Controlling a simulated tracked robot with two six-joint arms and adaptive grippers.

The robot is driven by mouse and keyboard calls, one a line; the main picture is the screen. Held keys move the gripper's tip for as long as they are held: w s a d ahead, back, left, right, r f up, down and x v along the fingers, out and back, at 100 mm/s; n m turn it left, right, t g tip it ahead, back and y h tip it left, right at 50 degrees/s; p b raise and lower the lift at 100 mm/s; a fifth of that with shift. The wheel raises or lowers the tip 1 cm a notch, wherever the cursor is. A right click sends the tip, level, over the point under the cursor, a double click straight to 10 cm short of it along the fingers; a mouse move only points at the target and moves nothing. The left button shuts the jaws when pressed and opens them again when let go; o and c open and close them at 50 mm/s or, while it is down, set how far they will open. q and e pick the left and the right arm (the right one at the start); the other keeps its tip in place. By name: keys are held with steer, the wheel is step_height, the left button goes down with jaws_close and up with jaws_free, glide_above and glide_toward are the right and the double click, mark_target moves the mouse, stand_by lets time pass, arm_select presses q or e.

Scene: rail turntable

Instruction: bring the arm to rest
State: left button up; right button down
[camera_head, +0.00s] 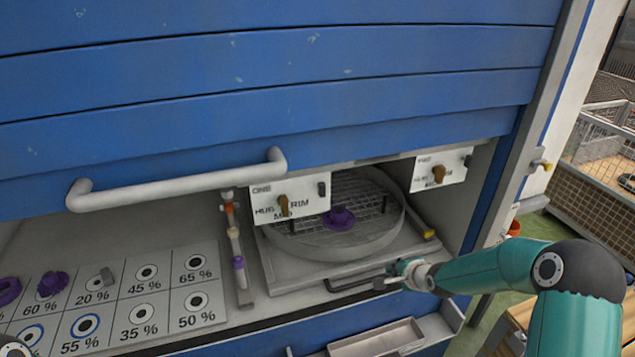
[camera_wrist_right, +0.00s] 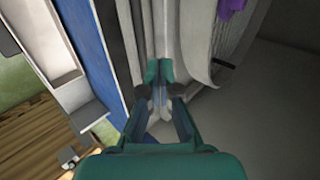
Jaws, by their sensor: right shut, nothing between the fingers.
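My right arm (camera_head: 500,270) comes in from the right in the head view. My right gripper (camera_head: 398,272) is shut and empty at the front edge of the turntable's base, by the dark bar handle (camera_head: 355,283). I cannot tell whether it touches the handle. In the right wrist view the closed fingertips (camera_wrist_right: 160,72) are in front of the pale base edge (camera_wrist_right: 178,45). My left gripper is not in view.
The round mesh turntable (camera_head: 365,238) holds a purple piece (camera_head: 340,217). Blue shutter slats (camera_head: 300,90) with a white bar handle (camera_head: 180,181) hang above. A percentage board (camera_head: 130,295) lies left. An open drawer (camera_head: 380,340) is below.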

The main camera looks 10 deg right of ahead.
steer(key=s+a+f+n+g+y, duration=0.2)
steer(key=s+a+f, duration=0.4)
steer(key=s+a, duration=0.15)
steer(key=s+a+f+n+g+y, duration=0.1)
steer(key=s+a+f+g, duration=0.2)
steer(key=s+a+f, duration=0.5)
steer(key=s+a+f+n+g, duration=0.1)
steer(key=s+a+n+g, duration=0.1)
steer(key=s+n, duration=0.4)
steer(key=s+a+f+n+g, duration=0.1)
steer(key=s+a+n, duration=0.3)
steer(key=s, duration=0.6)
steer(key=shift+a+f+n+g, duration=0.15)
steer(key=shift+a+n+g, duration=0.25)
steer(key=shift+n, duration=0.5)
